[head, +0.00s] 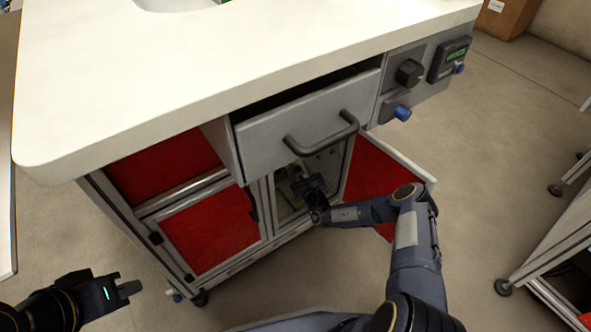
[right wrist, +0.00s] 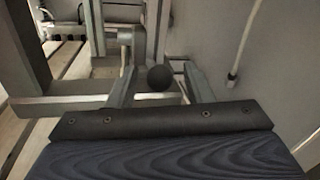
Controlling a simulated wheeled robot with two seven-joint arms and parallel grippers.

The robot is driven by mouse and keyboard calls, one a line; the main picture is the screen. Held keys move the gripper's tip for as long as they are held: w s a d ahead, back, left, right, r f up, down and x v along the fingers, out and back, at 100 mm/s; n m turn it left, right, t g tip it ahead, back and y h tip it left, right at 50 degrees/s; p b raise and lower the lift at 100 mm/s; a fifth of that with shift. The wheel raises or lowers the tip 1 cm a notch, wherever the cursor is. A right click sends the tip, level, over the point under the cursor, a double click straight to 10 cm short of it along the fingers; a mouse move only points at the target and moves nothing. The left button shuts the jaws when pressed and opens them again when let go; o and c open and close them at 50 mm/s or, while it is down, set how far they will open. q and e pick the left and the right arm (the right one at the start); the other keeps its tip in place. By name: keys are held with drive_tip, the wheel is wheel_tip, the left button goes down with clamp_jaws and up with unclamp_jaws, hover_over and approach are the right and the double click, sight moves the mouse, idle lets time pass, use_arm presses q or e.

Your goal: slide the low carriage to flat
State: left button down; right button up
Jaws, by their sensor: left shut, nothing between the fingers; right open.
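The cabinet's lower compartment (head: 290,190) is open, and my right arm reaches into it. My right gripper (right wrist: 160,85) is open inside. In the right wrist view a dark round knob (right wrist: 159,77) shows between its two fingers, which stand apart on either side. Grey metal posts and bars (right wrist: 75,106), seemingly of the carriage mechanism, lie behind and to the left of the knob. I cannot tell which bar is the low carriage or whether the fingers touch the knob. My left gripper (head: 129,288) is shut and empty, away from the cabinet at the lower left.
A grey drawer (head: 290,125) with a dark handle (head: 325,140) stands slightly open above the compartment. A red door (head: 375,175) is swung open at the right, beside my right arm. A cable (right wrist: 234,70) hangs on the inner right wall.

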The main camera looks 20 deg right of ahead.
drive_tip(key=shift+w+a+f+b, duration=0.1)
drive_tip(key=shift+w+b, duration=0.2)
drive_tip(key=shift+w, duration=0.25)
drive_tip(key=shift+w+a+f+b, duration=0.1)
drive_tip(key=shift+w+b, duration=0.2)
drive_tip(key=shift+w, duration=0.2)
drive_tip(key=shift+w+r, duration=0.25)
drive_tip(key=shift+w, duration=0.05)
